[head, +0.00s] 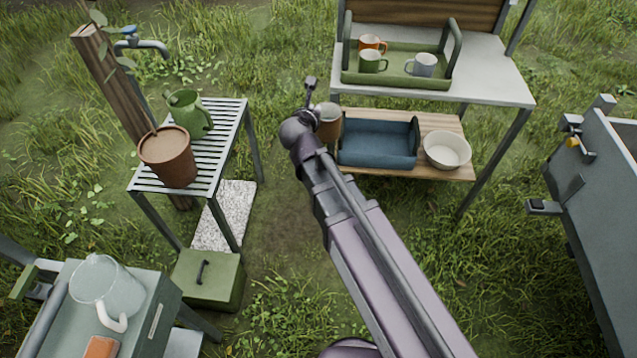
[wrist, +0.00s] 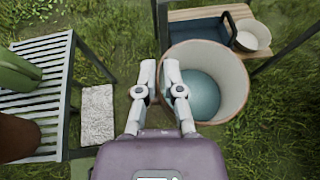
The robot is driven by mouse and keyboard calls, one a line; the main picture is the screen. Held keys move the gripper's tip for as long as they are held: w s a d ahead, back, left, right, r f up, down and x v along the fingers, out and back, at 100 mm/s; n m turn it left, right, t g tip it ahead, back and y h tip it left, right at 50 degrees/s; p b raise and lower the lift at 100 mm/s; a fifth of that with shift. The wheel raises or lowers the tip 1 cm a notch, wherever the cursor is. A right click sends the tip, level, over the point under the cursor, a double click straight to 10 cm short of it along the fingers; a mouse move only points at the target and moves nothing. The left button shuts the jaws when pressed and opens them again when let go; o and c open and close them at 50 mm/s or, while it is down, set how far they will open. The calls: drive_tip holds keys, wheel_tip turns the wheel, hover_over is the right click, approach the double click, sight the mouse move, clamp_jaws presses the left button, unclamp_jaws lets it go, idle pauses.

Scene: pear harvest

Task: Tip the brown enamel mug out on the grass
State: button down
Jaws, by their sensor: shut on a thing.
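The brown enamel mug (head: 329,124) is partly hidden behind my gripper (head: 311,95) in the head view. In the wrist view the mug (wrist: 229,68) is large, seen from above, with a pale inside and blue-grey liquid in it. The mug looks about upright. The fingers of my gripper (wrist: 161,82) are shut on the near left side of its wall. The mug is held in the air, left of the shelf in the head view. Grass (head: 280,290) lies below and around.
A wooden shelf (head: 462,122) with a blue tray (head: 378,145) and a white bowl (head: 447,150) stands close right of the mug. A slatted stand (head: 225,125) with a brown pot (head: 168,158) and green jug (head: 187,112) is at left. Open grass lies between, with a green box (head: 208,278).

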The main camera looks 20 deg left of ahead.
drive_tip(key=w+a+f+m+h+b, duration=0.1)
drive_tip(key=a+f+b, duration=0.5)
drive_tip(key=f+b, duration=0.6)
drive_tip(key=w+a+f+m+h+b, duration=0.1)
drive_tip(key=w+a+f+b, duration=0.3)
drive_tip(key=f+b, duration=0.8)
drive_tip(key=w+a+f+m+h+b, duration=0.1)
drive_tip(key=w+a+f+b, duration=0.2)
drive_tip(key=a+f+b, duration=0.4)
drive_tip(key=shift+w+a+f+b, duration=0.15)
drive_tip(key=shift+a+f+b, duration=0.25)
drive_tip(key=shift+f+b, duration=2.3)
drive_tip(key=shift+f, duration=0.15)
drive_tip(key=shift+p, duration=0.3)
drive_tip(key=d+r+m+y+p, duration=0.3)
drive_tip(key=d+r+m, duration=0.1)
drive_tip(key=d, duration=0.4)
drive_tip(key=shift+s+r+m+p, duration=0.25)
drive_tip(key=shift+m+p, duration=0.05)
drive_tip(key=shift+m, duration=0.1)
drive_tip(key=shift+d+r+m+t+y, duration=0.25)
drive_tip(key=shift+d+r+m+y, duration=0.2)
drive_tip(key=shift+d+m, duration=0.2)
drive_tip(key=shift+d+r+m+t+y, duration=0.25)
drive_tip(key=shift+d+r+m+y, duration=0.2)
drive_tip(key=shift+m, duration=0.3)
